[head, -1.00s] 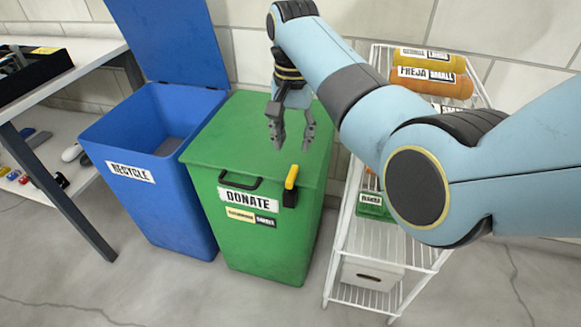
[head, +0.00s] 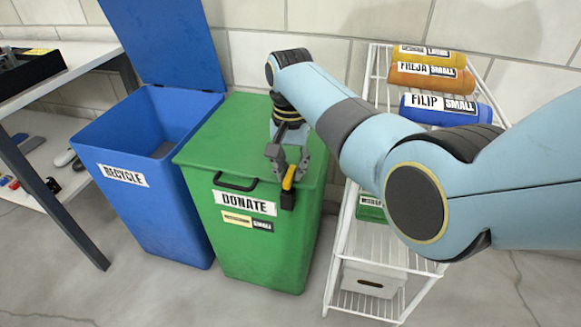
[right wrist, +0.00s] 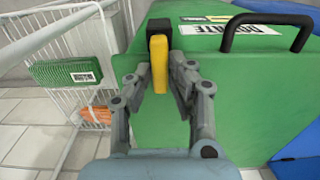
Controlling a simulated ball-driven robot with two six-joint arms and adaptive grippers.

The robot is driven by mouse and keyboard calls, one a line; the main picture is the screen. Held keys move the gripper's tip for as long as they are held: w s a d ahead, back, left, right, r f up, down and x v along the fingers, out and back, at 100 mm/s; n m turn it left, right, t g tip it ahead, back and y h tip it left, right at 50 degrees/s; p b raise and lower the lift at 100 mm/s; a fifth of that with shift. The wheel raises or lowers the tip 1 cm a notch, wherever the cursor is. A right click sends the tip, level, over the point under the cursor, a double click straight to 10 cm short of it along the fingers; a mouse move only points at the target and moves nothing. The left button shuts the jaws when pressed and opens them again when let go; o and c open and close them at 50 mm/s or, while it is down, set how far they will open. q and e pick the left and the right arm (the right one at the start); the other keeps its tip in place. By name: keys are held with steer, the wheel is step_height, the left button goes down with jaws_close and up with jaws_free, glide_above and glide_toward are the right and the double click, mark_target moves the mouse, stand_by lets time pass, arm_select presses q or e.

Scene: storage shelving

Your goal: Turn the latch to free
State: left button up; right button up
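The yellow latch (head: 289,178) with a black base is on the front top edge of the green DONATE bin (head: 248,262), whose lid is down. In the right wrist view the latch (right wrist: 159,66) stands between the two fingers, its black part at the far end. My right gripper (head: 287,168) is open, with one finger on each side of the latch. In the right wrist view the gripper (right wrist: 160,88) shows a small gap on the left; contact on the right is unclear. My left gripper is out of view.
A black handle (head: 235,183) is left of the latch on the bin. An open blue RECYCLE bin (head: 150,210) stands close on the left. A white wire rack (head: 372,300) with rolled items stands on the right. A table (head: 75,65) is at far left.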

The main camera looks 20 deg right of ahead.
jaws_close()
steer(key=shift+r, duration=0.1)
steer(key=shift+w+a+r+n+p, duration=0.1)
steer(key=shift+a+n+p, duration=0.05)
steer(key=shift+n+p, duration=0.45)
steer(key=shift+w+a+r+n+p, duration=0.1)
steer(key=shift+a+n+p, duration=0.05)
steer(key=shift+n+p, duration=0.4)
steer(key=shift+a+n+p, duration=0.2)
steer(key=shift+n+p, duration=0.3)
steer(key=shift+n, duration=0.45)
steer(key=n, duration=0.1)
steer(key=n+p, duration=0.1)
steer(key=shift+a+f+n, duration=0.15)
steer(key=shift+a+n, duration=0.15)
steer(key=shift+n, duration=0.1)
steer(key=n+p, duration=0.1)
steer(key=n, duration=0.2)
steer(key=a+n+p, duration=0.1)
steer(key=n, duration=0.3)
steer(key=s+a+n+p, duration=0.1)
steer(key=n, duration=0.2)
steer(key=shift+f+n, duration=0.1)
steer(key=shift+n, duration=0.3)
